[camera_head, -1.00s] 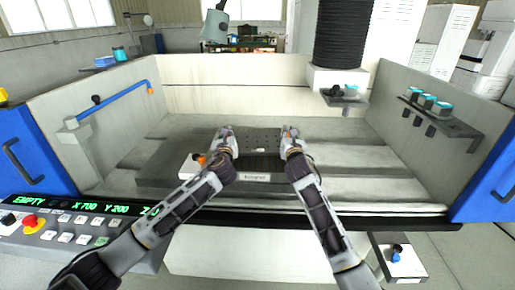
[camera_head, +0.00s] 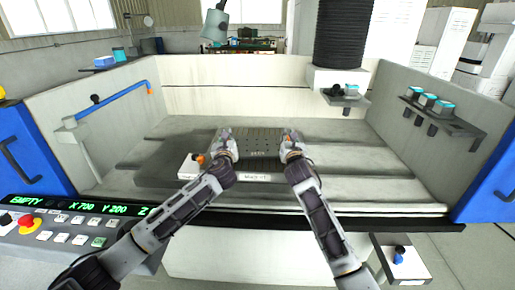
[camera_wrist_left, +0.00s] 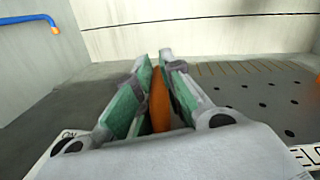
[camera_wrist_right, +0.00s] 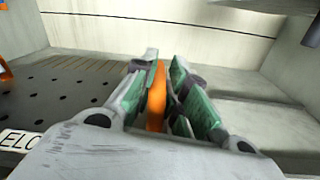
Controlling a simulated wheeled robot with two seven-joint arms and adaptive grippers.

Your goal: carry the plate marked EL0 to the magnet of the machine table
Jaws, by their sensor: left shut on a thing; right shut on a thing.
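The plate marked EL0 (camera_head: 258,140) is a dark sheet with rows of holes, held level between my two grippers. Its white EL0 label also shows in the left wrist view (camera_wrist_left: 308,154) and the right wrist view (camera_wrist_right: 18,140). My left gripper (camera_head: 228,132) is shut on an orange grip (camera_wrist_left: 159,103) at the plate's left side. My right gripper (camera_head: 290,132) is shut on an orange grip (camera_wrist_right: 156,98) at its right side. The magnet, with its white label (camera_head: 257,177), lies under and just in front of the plate. I cannot tell whether they touch.
A white switch box (camera_head: 188,168) with an orange knob stands left of the magnet. A blue pipe (camera_head: 113,99) runs along the left wall. A black column (camera_head: 342,35) hangs at the back right, and a shelf (camera_head: 440,121) sticks out of the right wall.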

